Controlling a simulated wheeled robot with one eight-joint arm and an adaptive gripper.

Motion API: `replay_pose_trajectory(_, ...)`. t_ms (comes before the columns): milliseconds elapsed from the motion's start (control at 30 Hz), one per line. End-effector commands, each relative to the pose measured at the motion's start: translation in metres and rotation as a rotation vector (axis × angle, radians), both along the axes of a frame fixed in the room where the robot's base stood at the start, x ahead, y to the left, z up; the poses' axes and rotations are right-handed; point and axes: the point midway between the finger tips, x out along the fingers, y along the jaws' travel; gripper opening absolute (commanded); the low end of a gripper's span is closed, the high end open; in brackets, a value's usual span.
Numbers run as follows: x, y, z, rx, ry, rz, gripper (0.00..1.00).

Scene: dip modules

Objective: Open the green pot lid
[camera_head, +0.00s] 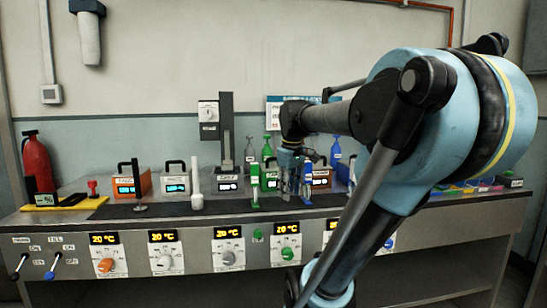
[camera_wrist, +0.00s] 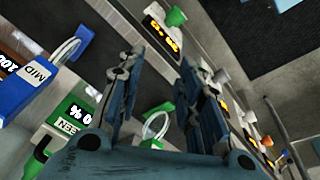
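In the wrist view a green module (camera_wrist: 70,112) with a "0 %" display and a cut-off label lies to the left of my gripper's left finger. A pale ring with green parts (camera_wrist: 155,126) shows between the fingers, low in the view; I cannot tell whether it is the green pot's lid. My gripper (camera_wrist: 160,65) is open, its two fingers apart with nothing held. In the head view my gripper (camera_head: 297,182) is over the bench, close to a green module (camera_head: 270,180) and a tall green part (camera_head: 254,178). My gripper partly hides things behind it.
An orange module (camera_head: 131,183) and a grey module (camera_head: 176,185) stand left on the bench (camera_head: 100,212). Knobs, including a green knob (camera_head: 287,254), line the front panel. A fire extinguisher (camera_head: 37,160) stands far left.

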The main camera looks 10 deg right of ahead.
Motion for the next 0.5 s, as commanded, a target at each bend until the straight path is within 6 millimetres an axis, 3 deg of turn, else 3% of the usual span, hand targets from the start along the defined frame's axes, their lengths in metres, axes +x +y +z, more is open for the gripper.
replay_pose_trajectory(33, 0.019, 0.0, 0.021, -0.011, 0.0, 0.054, 0.33)
replay_pose_trajectory(200, 0.073, 0.001, 0.079, -0.05, 0.0, 0.252, 0.33)
replay_pose_trajectory(500, 0.169, 0.003, 0.167, -0.119, 0.0, 0.601, 0.33)
